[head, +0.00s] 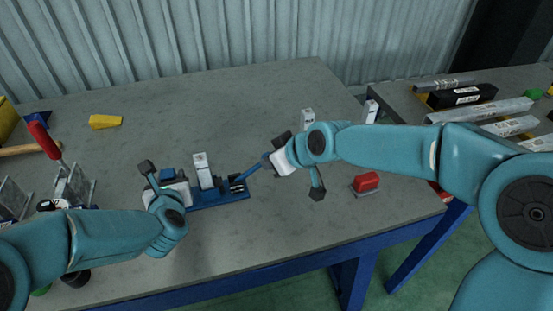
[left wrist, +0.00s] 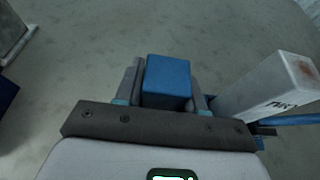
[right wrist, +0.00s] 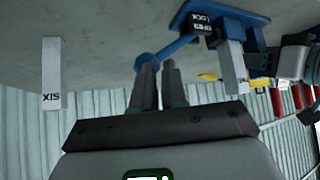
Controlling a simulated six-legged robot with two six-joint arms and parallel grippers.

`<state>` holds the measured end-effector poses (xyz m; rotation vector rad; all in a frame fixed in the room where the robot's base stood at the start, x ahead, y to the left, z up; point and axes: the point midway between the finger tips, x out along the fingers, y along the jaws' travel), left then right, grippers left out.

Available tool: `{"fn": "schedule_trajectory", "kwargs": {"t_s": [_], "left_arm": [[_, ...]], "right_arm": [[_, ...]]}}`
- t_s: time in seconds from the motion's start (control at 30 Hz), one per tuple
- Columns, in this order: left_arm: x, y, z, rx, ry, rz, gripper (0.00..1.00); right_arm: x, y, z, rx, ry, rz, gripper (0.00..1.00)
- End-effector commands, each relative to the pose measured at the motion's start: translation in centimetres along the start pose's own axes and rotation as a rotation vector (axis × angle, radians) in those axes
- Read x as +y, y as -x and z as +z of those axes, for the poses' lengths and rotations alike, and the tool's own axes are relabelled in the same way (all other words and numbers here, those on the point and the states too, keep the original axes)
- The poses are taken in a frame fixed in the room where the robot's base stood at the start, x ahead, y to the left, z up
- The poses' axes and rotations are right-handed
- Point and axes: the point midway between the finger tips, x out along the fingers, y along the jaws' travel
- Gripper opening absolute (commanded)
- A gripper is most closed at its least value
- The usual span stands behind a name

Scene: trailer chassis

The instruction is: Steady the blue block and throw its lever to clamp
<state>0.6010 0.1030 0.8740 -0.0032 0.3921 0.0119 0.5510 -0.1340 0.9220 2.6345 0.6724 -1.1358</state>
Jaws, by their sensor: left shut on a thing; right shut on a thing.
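The blue block (left wrist: 167,82) is between the fingers of my left gripper (head: 176,180), which is shut on it at the left end of the blue base (head: 222,196). A pale upright bar (head: 203,171) stands on that base, right of the block; it leans in the left wrist view (left wrist: 272,92). The blue lever (head: 251,171) slants from the base's right end toward my right gripper (head: 268,160). In the right wrist view, this gripper is shut on the lever's end (right wrist: 145,61), and a black label (right wrist: 198,22) with "LOCK" shows beside the pivot.
A red block (head: 367,181) sits right of my right gripper. A pale upright block (head: 306,118) stands behind the right wrist. A yellow wedge (head: 105,121) and a red-handled tool (head: 44,140) are at left. The back middle of the table is clear.

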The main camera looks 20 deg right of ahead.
Motion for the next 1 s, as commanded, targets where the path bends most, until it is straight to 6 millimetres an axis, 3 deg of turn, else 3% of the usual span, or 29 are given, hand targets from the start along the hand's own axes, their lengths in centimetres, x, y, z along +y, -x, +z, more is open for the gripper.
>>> {"fn": "schedule_trajectory", "kwargs": {"t_s": [0.47,0.67,1.0], "left_arm": [[-0.6,0.1,0.1,-0.002,-0.007,-0.014,0.00],[-0.4,0.1,0.1,-0.002,-0.006,-0.011,0.00],[-0.4,0.1,0.1,-0.002,-0.005,-0.010,0.00]], "right_arm": [[-1.1,0.0,0.3,-0.012,0.004,-0.012,0.00],[-3.6,2.6,0.0,-0.016,0.010,-0.018,0.00],[-1.2,9.6,2.1,-0.016,0.001,-0.013,0.00]]}}
